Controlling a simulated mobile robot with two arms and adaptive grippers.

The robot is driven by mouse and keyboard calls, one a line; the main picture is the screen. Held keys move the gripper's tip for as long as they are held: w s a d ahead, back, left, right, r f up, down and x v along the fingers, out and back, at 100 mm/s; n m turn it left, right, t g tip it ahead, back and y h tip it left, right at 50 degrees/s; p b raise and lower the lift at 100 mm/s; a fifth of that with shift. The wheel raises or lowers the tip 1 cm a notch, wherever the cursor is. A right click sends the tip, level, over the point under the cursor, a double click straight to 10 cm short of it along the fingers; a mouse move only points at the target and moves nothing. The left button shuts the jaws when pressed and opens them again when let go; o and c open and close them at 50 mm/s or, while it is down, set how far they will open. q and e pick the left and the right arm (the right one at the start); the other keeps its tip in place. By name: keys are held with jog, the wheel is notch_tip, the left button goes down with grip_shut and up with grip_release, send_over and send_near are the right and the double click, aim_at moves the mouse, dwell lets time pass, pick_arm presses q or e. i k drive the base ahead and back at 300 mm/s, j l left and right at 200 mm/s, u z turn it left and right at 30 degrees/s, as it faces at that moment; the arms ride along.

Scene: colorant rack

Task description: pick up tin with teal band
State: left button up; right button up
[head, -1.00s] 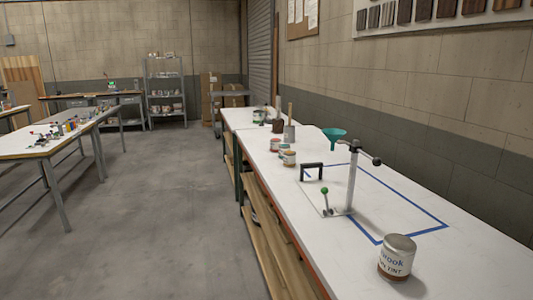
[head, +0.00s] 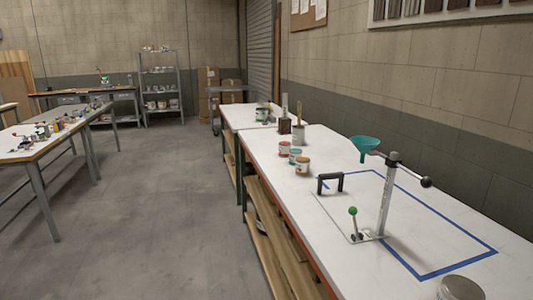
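Several small tins stand together on the long white workbench (head: 340,205), left of its middle. One has a reddish top (head: 284,149), one behind the front tin seems to show a teal or green band (head: 295,156), and the front one has an orange-brown band (head: 302,167). A tin with a greenish band (head: 261,114) also stands at the bench's far end. At this size I cannot tell for sure which band is teal. Neither of my grippers is in view.
A large tin (head: 460,288) is cut off at the bottom edge. The grey floor (head: 170,210) left of the bench is clear.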

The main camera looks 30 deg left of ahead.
aim_at(294, 152)
jog(key=i+j+u, duration=0.4)
jog(key=i+j, duration=1.35)
